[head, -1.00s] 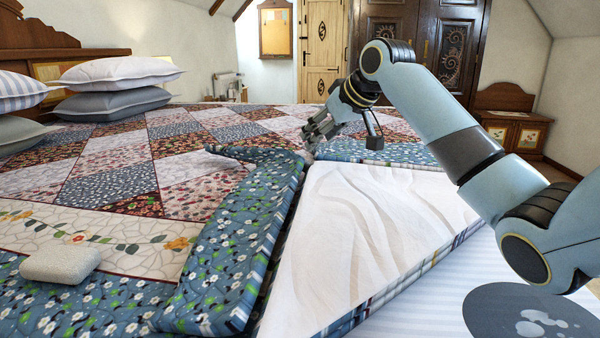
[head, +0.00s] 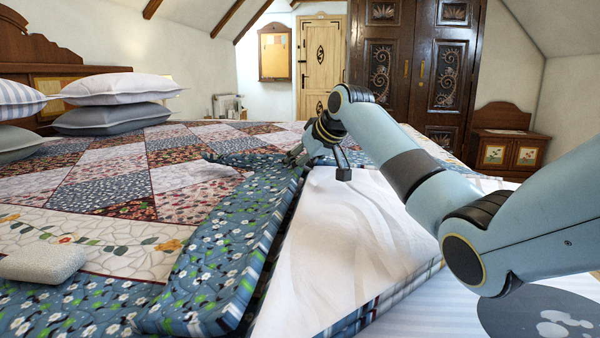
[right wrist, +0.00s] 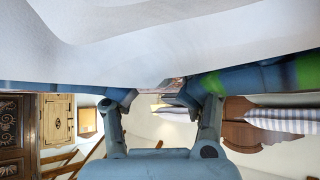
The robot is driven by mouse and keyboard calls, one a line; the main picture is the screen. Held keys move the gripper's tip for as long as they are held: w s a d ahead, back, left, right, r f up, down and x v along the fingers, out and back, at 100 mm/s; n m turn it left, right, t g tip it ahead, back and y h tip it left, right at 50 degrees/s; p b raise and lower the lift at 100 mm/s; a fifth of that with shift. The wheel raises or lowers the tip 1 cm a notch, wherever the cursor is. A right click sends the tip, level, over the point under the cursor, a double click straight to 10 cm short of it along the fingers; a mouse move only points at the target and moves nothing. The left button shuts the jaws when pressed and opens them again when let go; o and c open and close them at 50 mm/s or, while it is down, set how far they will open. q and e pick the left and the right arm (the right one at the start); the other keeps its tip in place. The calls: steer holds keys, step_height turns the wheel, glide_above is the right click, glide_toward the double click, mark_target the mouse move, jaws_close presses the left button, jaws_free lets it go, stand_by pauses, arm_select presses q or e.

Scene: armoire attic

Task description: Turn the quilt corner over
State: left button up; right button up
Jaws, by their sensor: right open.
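The patchwork quilt (head: 125,170) covers the bed, with a blue floral border. In the head view, a blue floral strip (head: 215,270) runs from the front towards the bed's middle, its far end raised. Beside it, to the right, lies a white cloth face (head: 335,240) with a striped edge. My right gripper (head: 291,158) is low at the far end of the strip, where it meets the white face. In the right wrist view its fingers (right wrist: 158,98) are apart, close to white cloth and a blue edge; contact is unclear. My left gripper is out of view.
A grey stone-like block (head: 42,263) lies on the quilt at the front left. Pillows (head: 120,88) are stacked at the headboard (head: 60,60). A dark carved wardrobe (head: 415,70) and a small cabinet (head: 508,150) stand behind the bed.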

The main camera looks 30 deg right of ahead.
steer(key=shift+w+f, duration=0.15)
steer(key=shift+f, duration=0.05)
jaws_close()
stand_by(0.3)
